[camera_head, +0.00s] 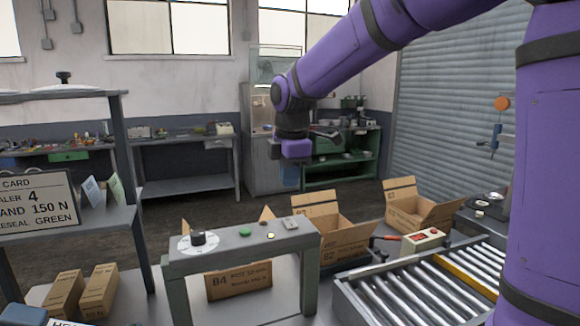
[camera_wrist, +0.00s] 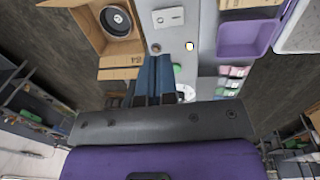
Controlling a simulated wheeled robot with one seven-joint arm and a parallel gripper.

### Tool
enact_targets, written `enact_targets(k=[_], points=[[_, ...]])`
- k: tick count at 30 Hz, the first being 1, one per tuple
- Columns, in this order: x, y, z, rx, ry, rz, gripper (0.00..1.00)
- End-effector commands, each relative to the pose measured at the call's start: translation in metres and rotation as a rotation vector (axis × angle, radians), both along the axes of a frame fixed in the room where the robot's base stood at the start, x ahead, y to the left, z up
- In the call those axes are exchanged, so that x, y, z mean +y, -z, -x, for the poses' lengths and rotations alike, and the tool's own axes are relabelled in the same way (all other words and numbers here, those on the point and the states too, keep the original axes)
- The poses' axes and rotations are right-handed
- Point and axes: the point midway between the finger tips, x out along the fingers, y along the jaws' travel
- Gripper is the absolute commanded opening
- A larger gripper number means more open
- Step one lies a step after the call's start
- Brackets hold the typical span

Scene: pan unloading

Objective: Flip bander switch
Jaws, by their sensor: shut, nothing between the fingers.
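The bander looks like the grey arch-shaped stand (camera_head: 240,254) in the middle of the head view. A small pale switch plate (camera_head: 290,223) sits at the right of its top; it also shows in the wrist view (camera_wrist: 168,18), with a small nub on it. Left of it on the top are a green button (camera_head: 245,232) and a black knob on a white dial (camera_head: 198,238). My gripper (camera_head: 290,184) hangs above and behind the stand, pointing down, with shut empty fingers. In the wrist view its blue fingertips (camera_wrist: 153,60) lie below the plate, apart from it.
An open cardboard box (camera_head: 345,238) stands right of the stand, and another (camera_head: 420,213) beyond it. A roller conveyor (camera_head: 410,290) and a small box with red buttons (camera_head: 422,240) are at the right. A purple bin (camera_wrist: 247,38) shows in the wrist view.

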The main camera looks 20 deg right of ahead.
Motion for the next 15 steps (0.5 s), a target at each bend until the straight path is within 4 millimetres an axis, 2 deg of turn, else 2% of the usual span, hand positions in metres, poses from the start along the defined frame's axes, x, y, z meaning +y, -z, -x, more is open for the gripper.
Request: enact_targets(k=[1,9,15], points=[[0.0,0.011,-0.001,0.004,0.0,0.001,0.0],[0.0,0.059,-0.007,0.003,0.0,0.001,0.0],[0.0,0.081,-0.01,0.001,0.0,0.0,0.0]])
